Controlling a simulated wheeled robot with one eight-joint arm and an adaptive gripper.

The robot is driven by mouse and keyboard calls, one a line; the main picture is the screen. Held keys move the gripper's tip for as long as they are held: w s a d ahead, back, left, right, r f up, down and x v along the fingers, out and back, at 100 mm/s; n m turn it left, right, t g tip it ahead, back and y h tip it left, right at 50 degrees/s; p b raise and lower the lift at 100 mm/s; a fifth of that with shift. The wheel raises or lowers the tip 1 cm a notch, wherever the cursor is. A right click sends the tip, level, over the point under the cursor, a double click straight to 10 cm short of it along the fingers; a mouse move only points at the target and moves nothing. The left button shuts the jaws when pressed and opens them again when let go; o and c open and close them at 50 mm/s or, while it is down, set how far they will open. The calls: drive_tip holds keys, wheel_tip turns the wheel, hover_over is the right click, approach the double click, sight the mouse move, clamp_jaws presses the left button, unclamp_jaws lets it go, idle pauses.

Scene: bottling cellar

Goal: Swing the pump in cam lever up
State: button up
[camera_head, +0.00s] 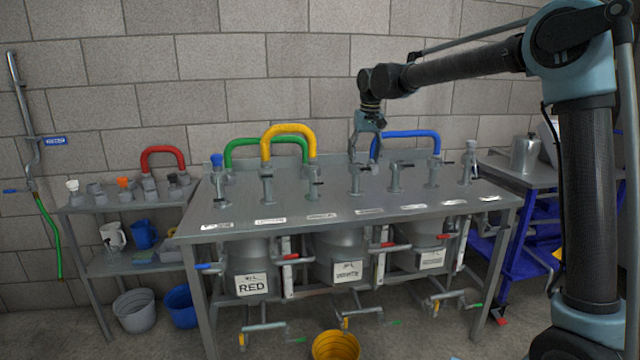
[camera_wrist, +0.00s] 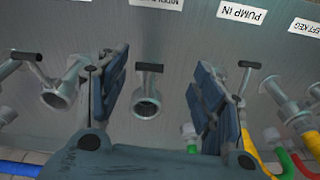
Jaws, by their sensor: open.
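My gripper (camera_head: 367,148) hangs above the back of the steel table, fingers pointing down, open and empty. In the wrist view its two blue fingers (camera_wrist: 160,95) stand apart, with a pipe fitting (camera_wrist: 146,103) and its lever visible between them; I see no contact. The PUMP IN label (camera_wrist: 242,13) lies right of centre at the top of that view. A cam lever with a black grip (camera_wrist: 249,64) shows below that label, just beyond the right finger, which partly hides its fitting. In the head view this appears to be the fitting (camera_head: 313,178) left of my gripper. The lever's exact tilt is unclear.
Other fittings with levers stand in a row along the steel table (camera_head: 340,207). Yellow (camera_head: 288,130), green (camera_head: 232,150) and blue (camera_head: 405,134) hoses arch behind or over them. A block wall closes the back. Kegs hang below the tabletop. The air above the front edge is clear.

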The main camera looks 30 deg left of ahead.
drive_tip(key=w+d+f+m+t, duration=0.1)
drive_tip(key=d+f, duration=0.1)
drive_tip(key=d, duration=0.4)
drive_tip(key=w+d+f+m+t, duration=0.1)
drive_tip(key=d+f, duration=0.1)
drive_tip(key=d, duration=0.4)
drive_tip(key=f+t, duration=0.2)
drive_tip(key=s+f+t, duration=0.1)
drive_tip(key=f+t, duration=0.2)
drive_tip(key=t, duration=0.1)
drive_tip(key=shift+s+a+f+m, duration=0.25)
drive_tip(key=shift+s+f+m, duration=0.05)
drive_tip(key=shift+s+f, duration=0.1)
drive_tip(key=s+a+t, duration=0.1)
drive_tip(key=a, duration=0.1)
drive_tip(key=s+a+t+y, duration=0.1)
drive_tip(key=s+a, duration=0.1)
drive_tip(key=s+a+f+t+y, duration=0.1)
drive_tip(key=s+a, duration=0.1)
drive_tip(key=shift+a+f, duration=0.1)
drive_tip(key=shift+a, duration=0.15)
drive_tip(key=s+a+n+t+y, duration=0.2)
drive_tip(key=s+a+y, duration=0.3)
drive_tip(key=s, duration=0.4)
drive_tip(key=n+y, duration=0.2)
drive_tip(key=y, duration=0.2)
approach(319, 184)
drive_tip(key=x, duration=1)
drive_tip(key=shift+w+a, duration=0.2)
drive_tip(key=shift+a, duration=0.1)
